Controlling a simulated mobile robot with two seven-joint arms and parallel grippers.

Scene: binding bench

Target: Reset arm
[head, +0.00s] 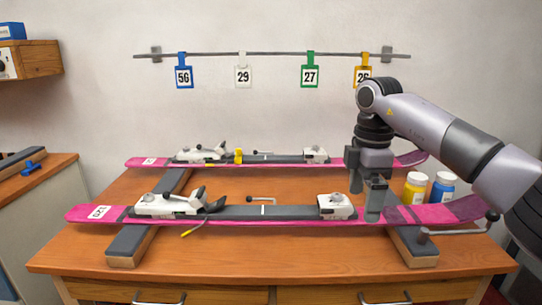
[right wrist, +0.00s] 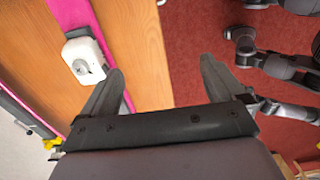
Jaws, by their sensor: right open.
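My right gripper (head: 365,200) hangs from the arm coming in from the right, fingers pointing down, above the right part of the near pink ski (head: 270,215). In the right wrist view its two fingers (right wrist: 158,85) are spread apart with nothing between them. The bench edge and red floor show beyond them. The near ski's white heel piece (head: 337,206) is just left of the gripper in the head view; a white binding piece (right wrist: 84,60) also shows beside one finger in the right wrist view. My left gripper is not seen.
A far pink ski (head: 140,162) lies behind, parallel. Both rest on dark supports (head: 130,240) on the wooden bench (head: 230,255). A yellow-labelled jar (head: 415,190) and blue jar (head: 442,190) stand close right of the gripper. Number tags (head: 310,75) hang from a wall rail (head: 275,54).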

